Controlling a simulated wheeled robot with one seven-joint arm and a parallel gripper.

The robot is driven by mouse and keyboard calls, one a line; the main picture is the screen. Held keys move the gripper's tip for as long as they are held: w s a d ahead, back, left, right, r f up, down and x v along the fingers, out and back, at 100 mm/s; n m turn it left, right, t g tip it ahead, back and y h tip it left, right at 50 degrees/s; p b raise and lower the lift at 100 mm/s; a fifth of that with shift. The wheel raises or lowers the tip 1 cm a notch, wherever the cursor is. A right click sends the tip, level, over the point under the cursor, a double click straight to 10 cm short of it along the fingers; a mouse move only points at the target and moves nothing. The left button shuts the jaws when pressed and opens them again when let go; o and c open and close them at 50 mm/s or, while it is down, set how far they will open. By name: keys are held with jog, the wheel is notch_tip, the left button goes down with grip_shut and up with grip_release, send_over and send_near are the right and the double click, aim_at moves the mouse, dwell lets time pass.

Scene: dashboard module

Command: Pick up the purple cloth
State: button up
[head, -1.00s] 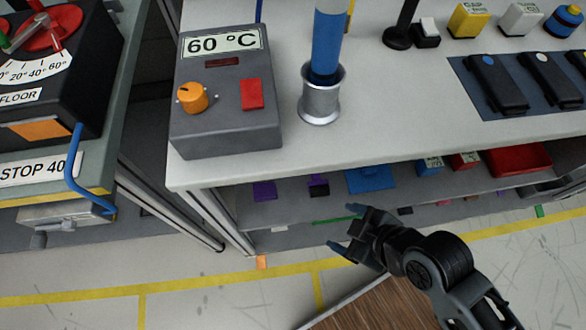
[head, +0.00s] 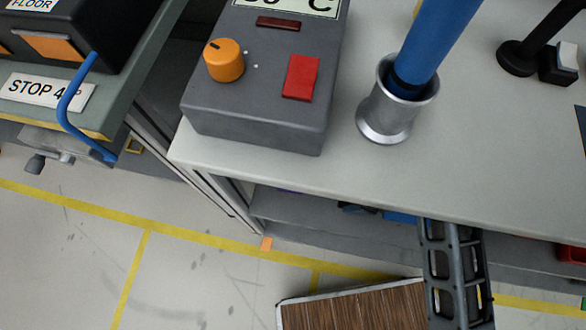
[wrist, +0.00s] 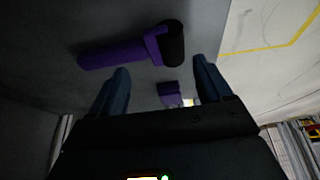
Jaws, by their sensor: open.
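In the wrist view, my gripper (wrist: 160,72) is open, one blue finger on each side. A small folded-looking purple piece (wrist: 168,90) shows between the fingers, past their base. A longer purple item with a black cylinder at one end (wrist: 112,54) lies beyond the fingertips on a grey surface. I cannot tell for sure which of these is the cloth. In the head view, only a purple sliver (head: 288,190) shows on the lower shelf, under the tabletop edge.
The white tabletop (head: 270,182) overhangs the grey lower shelf (head: 320,212). A grey control box (head: 262,110) and a metal cup with a blue tube (head: 395,105) stand on top. Blue items (head: 400,217) lie on the shelf. Open floor (head: 190,270) is at front left.

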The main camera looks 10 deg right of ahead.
jog(key=shift+w+a, duration=0.25)
jog(key=shift+w, duration=0.1)
jog(key=w+a, duration=0.1)
jog(key=a, duration=0.1)
jog(key=w+a, duration=0.1)
jog(key=a, duration=0.2)
jog(key=w+a, duration=0.1)
jog(key=a, duration=0.4)
jog(key=shift+w+a, duration=0.3)
jog(key=shift+w, duration=0.1)
jog(key=shift+b+x, duration=0.5)
jog(key=shift+x, duration=0.6)
jog(key=shift+a+f, duration=0.2)
jog(key=shift+f, duration=0.15)
jog(key=c, duration=1.1)
